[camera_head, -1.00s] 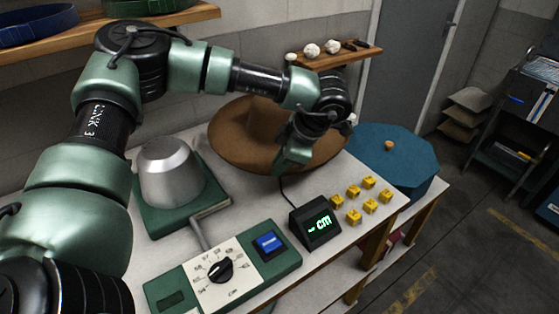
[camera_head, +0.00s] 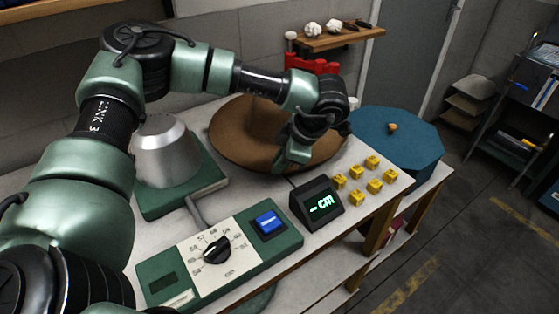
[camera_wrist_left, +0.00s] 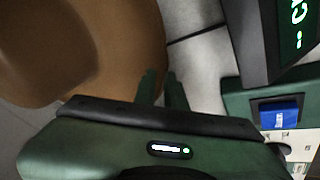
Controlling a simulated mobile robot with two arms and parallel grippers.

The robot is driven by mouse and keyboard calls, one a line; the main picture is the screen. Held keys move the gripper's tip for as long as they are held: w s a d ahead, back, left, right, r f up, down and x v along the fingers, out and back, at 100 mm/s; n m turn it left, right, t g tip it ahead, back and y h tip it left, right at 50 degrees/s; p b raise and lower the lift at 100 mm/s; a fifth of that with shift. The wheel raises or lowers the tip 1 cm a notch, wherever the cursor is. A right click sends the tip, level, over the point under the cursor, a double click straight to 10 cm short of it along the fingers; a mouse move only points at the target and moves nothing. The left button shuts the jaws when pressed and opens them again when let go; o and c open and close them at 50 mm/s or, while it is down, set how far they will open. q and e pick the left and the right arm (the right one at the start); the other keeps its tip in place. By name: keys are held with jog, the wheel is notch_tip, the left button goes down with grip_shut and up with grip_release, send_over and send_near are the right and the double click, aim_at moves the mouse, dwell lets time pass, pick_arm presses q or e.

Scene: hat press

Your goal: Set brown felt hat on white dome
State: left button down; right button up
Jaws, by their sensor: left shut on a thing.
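The brown felt hat (camera_head: 232,140) rests brim down at the back of the white table, its crown partly hidden behind my left arm. My left gripper (camera_head: 287,160) is at the brim's near right edge. In the left wrist view, my left gripper's fingers (camera_wrist_left: 161,88) are shut on the brim edge of the hat (camera_wrist_left: 115,45). The dome (camera_head: 166,150) looks silver-grey; it stands bare on a green base to the left of the hat, partly hidden by my left arm. My right gripper is out of view.
A control box (camera_head: 222,258) with a dial and blue button lies at the front. A display (camera_head: 316,203) and several yellow blocks (camera_head: 357,198) sit right of it. A blue lidded box (camera_head: 410,150) stands at the right. A wall shelf (camera_head: 330,40) is behind.

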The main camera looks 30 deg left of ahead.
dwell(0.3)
pick_arm(q)
jog(key=shift+f, duration=0.3)
jog(key=c, duration=1.4)
grip_release()
jog(key=shift+r, duration=0.1)
